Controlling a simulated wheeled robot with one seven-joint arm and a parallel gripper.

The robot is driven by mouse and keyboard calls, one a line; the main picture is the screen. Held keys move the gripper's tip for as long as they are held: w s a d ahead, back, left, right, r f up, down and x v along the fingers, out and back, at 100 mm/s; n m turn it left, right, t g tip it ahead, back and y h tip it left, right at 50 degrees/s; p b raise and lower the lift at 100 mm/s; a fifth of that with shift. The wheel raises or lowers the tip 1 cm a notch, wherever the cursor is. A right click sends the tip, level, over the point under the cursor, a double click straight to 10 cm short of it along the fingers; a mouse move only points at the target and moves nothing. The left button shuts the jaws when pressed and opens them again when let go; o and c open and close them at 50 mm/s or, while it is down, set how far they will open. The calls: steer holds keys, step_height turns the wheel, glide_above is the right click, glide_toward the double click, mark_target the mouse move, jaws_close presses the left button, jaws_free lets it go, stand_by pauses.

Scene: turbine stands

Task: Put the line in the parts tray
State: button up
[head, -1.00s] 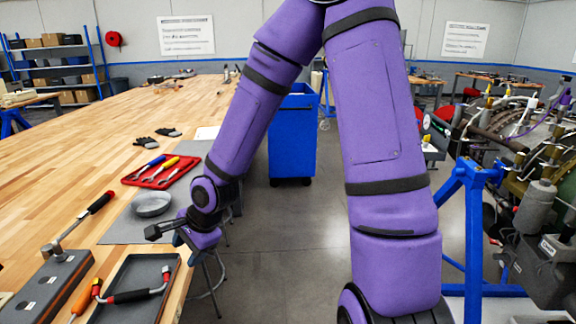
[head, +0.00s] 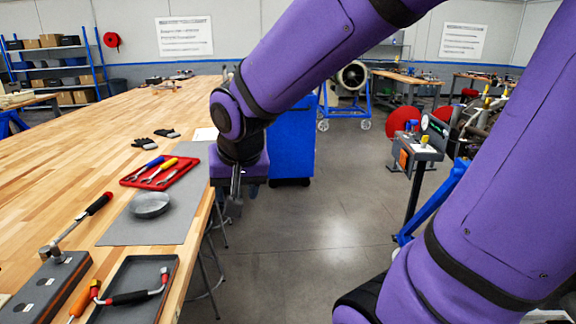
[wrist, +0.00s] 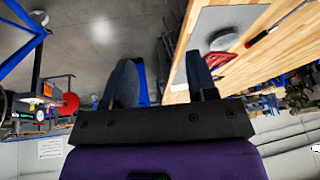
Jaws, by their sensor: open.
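A dark parts tray (head: 146,266) sits at the near right corner of the wooden workbench. A line (head: 132,297), a bent black tube with red and grey ends, lies in or across the tray. My gripper (head: 236,195) hangs beside the bench's right edge, beyond the tray, pointing down. In the wrist view its two fingers (wrist: 162,88) stand apart with nothing between them. The tray and line cannot be made out in the wrist view.
A grey mat (head: 170,222) on the bench holds a round metal dish (head: 150,205). A red tray of tools (head: 160,172) lies behind it. A hammer-like tool (head: 75,227) and an orange-handled tool (head: 80,302) lie nearby. A blue bin (head: 292,150) stands on the floor.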

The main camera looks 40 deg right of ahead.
steer(key=s+d+r+n, duration=0.1)
steer(key=s+r+n, duration=0.1)
steer(key=s, duration=0.3)
steer(key=s+d+r+n+y, duration=0.1)
steer(key=s+r+n, duration=0.2)
steer(key=s+r, duration=0.2)
steer(key=shift+s+d+r+t, duration=0.3)
steer(key=shift+s, duration=0.45)
steer(key=shift+a, duration=0.1)
